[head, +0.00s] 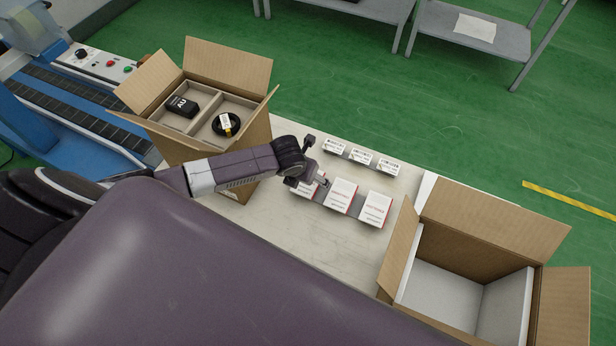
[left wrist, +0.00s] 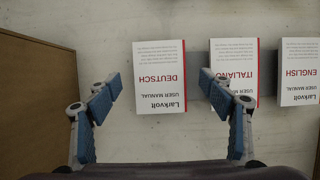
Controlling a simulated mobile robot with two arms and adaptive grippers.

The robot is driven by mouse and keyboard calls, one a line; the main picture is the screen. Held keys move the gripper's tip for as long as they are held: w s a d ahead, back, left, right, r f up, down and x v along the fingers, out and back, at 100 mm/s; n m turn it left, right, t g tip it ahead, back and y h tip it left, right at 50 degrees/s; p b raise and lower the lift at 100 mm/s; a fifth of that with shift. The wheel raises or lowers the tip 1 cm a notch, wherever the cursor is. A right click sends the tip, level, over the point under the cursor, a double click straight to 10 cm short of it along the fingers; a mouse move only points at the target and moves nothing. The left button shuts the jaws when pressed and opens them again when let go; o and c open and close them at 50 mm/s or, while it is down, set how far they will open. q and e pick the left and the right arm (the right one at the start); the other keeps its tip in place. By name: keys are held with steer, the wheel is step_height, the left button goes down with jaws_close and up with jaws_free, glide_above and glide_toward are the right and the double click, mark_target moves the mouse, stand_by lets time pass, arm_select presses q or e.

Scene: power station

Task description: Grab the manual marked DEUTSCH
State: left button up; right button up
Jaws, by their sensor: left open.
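The manual marked DEUTSCH (left wrist: 160,75) lies flat in the left wrist view, a white booklet with a red edge, its print upside down. The ITALIANO manual (left wrist: 233,58) and the ENGLISH manual (left wrist: 299,75) lie in a row to its right. My left gripper (left wrist: 160,92) is open and empty, its fingers to either side of the DEUTSCH manual in the picture; the right finger overlaps the ITALIANO manual. In the head view my left gripper (head: 308,182) hangs over the leftmost manual (head: 301,191) and partly hides it. My right gripper is not in view.
An open carton (head: 192,148) with a black box (head: 182,106) and a black roll (head: 226,125) stands left of the manuals. Another open carton (head: 409,250) with white lining stands at right. Several small printed items (head: 361,156) sit behind the manuals. The front tabletop (head: 300,240) is clear.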

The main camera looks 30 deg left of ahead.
arm_select(q)
steer(key=shift+w+f, duration=0.25)
steer(key=shift+f, duration=0.25)
steer(key=shift+f, duration=0.25)
stand_by(0.4)
steer(key=c, duration=1.2)
steer(key=shift+r, duration=0.1)
